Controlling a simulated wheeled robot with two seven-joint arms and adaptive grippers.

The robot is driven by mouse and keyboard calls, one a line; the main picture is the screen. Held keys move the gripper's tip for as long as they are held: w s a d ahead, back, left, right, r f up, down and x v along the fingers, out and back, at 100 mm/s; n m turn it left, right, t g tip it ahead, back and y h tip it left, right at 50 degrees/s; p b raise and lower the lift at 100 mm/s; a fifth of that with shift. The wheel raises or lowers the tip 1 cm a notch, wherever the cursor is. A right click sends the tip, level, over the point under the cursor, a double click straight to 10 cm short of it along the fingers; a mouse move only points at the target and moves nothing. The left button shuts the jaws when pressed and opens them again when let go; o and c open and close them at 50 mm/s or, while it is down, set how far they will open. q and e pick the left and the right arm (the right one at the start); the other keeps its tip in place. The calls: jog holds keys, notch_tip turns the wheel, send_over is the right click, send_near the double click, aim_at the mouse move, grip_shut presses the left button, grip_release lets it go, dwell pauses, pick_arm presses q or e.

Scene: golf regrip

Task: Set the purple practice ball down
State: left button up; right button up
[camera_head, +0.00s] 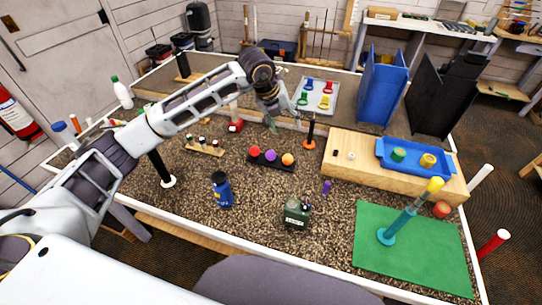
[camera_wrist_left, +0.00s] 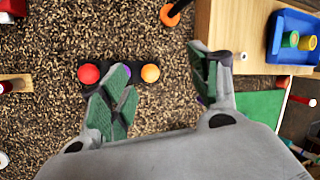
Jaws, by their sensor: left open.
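The purple practice ball (camera_head: 271,156) rests in a dark holder (camera_head: 284,167), between a red ball (camera_head: 254,151) and an orange ball (camera_head: 288,159). In the left wrist view the red ball (camera_wrist_left: 88,74) and orange ball (camera_wrist_left: 150,73) show, while a green-padded finger hides most of the purple ball between them. My left gripper (camera_head: 286,122) is open and empty, above and behind the holder in the head view. It also shows in the left wrist view (camera_wrist_left: 160,88), fingers spread wide. My right gripper is not in view.
A wooden block with a blue tray (camera_head: 385,160) stands right of the holder, beside an orange-based dark post (camera_head: 310,130). A blue bottle (camera_head: 221,190), a dark green box (camera_head: 297,211) and a small purple piece (camera_head: 326,187) stand in front. The green mat (camera_head: 365,245) lies front right.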

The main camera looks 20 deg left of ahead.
aim_at(271, 152)
pick_arm(q)
jog(key=s+a+n+y, duration=0.1)
jog(key=n, duration=0.3)
jog(key=s+a+f+n+g, duration=0.1)
jog(key=a+n, duration=0.1)
jog(key=n, duration=0.1)
jog(key=s+a+n+y, duration=0.1)
jog(key=n, duration=0.3)
jog(key=shift+s+a+f+n+g+y, duration=0.2)
jog(key=shift+a+f+n+g+y, duration=0.1)
jog(key=shift+f+g, duration=0.1)
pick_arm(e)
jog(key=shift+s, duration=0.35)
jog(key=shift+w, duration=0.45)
pick_arm(q)
jog(key=f, duration=0.2)
jog(key=w+f, duration=0.1)
jog(key=f, duration=0.5)
jog(key=shift+w+d+p, duration=0.15)
jog(key=shift+w+p, duration=0.15)
jog(key=shift+p, duration=0.05)
jog(key=shift+f, duration=0.15)
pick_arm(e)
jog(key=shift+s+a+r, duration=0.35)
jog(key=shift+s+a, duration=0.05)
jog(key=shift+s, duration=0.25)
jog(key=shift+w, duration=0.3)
